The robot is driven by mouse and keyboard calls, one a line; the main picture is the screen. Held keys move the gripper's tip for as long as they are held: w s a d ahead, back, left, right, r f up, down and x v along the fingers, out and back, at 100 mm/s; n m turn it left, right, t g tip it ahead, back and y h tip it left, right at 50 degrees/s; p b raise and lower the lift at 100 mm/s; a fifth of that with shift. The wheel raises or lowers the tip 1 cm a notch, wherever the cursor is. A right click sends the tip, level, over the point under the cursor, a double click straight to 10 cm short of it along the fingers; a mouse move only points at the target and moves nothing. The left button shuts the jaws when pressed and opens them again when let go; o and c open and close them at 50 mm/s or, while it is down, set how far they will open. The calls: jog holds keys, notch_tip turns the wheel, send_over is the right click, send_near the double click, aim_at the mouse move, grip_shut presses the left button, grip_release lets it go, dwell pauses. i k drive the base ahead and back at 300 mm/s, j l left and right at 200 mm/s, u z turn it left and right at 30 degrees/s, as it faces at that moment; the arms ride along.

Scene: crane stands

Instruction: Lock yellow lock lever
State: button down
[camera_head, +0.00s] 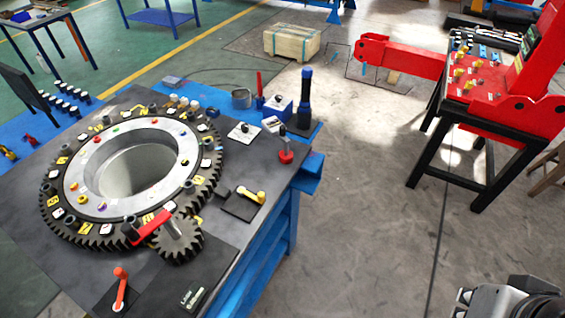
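The yellow lock lever (252,195) sits on a small dark plate (239,207) near the right edge of the workbench top, right of the small pinion gear. The lever lies roughly flat, its rounded pivot end at the right. Whether it is locked cannot be told from here. My gripper (510,300) shows only in part at the bottom right corner, over the floor and well away from the lever. Its fingers are cut off or too unclear to tell open from shut.
A large toothed ring (75,228) fills the bench, meshing with a small gear (180,243) under a red handle (150,228). A red-orange lever (121,290) stands at the front. A red knob (286,156) and dark blue-handled tool (305,95) stand behind. Floor right of the bench is clear.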

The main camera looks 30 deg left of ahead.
aim_at(241, 191)
jog(key=i+j+u, duration=0.1)
jog(key=j, duration=0.25)
jog(key=i+j, duration=0.25)
jog(key=j, duration=0.15)
jog(key=i+j+u, duration=0.15)
jog(key=j, duration=0.2)
